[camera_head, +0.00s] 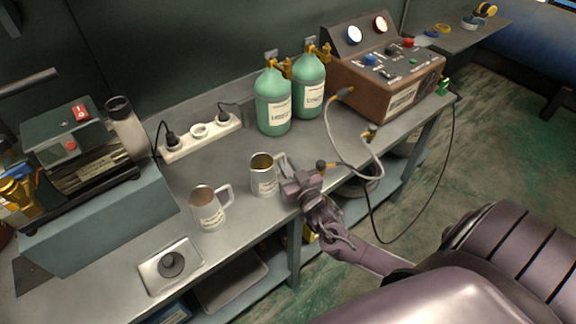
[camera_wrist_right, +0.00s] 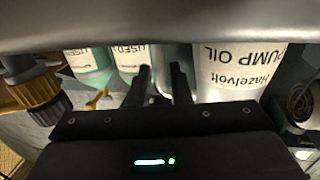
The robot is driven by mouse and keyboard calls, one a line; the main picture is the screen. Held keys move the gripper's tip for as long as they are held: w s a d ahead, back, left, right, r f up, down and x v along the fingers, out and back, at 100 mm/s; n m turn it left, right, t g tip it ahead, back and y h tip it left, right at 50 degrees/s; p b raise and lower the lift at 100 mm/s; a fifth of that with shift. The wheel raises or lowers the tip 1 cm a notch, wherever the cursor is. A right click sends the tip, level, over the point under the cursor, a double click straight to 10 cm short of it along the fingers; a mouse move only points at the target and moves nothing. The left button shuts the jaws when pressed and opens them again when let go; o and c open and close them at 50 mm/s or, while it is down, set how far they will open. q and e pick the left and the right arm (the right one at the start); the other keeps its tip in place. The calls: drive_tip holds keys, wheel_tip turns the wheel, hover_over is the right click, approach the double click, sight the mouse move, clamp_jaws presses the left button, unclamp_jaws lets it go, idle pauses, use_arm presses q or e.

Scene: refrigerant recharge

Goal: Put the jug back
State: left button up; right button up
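Two grey metal jugs with handles and labels stand upright on the steel bench: one jug (camera_head: 207,212) at the front left, the other (camera_head: 263,181) to its right. My right gripper (camera_head: 288,186) is at the handle side of the right-hand jug, low and close to it. In the right wrist view this jug (camera_wrist_right: 232,75) shows upside down, its label reading "Hazelvolt PUMP OIL". The two dark fingers (camera_wrist_right: 160,85) stand a little apart, with a pale grey part, likely the handle, between them. Whether they press on it is not clear. My left gripper is not in view.
A square plate with a round recess (camera_head: 170,264) lies at the front left. A pump (camera_head: 80,150) stands on a block at left. Behind are a power strip (camera_head: 203,140) and two green cylinders (camera_head: 273,103). A brown console (camera_head: 390,80) with hoses stands at right.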

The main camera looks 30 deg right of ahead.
drive_tip(key=shift+o, duration=1.2)
drive_tip(key=shift+r, duration=0.2)
drive_tip(key=shift+s+f, duration=0.15)
drive_tip(key=shift+s, duration=0.2)
drive_tip(key=s+a+b, duration=0.1)
drive_tip(key=s, duration=1)
drive_tip(key=shift+s+a, duration=0.15)
drive_tip(key=shift+a, duration=0.1)
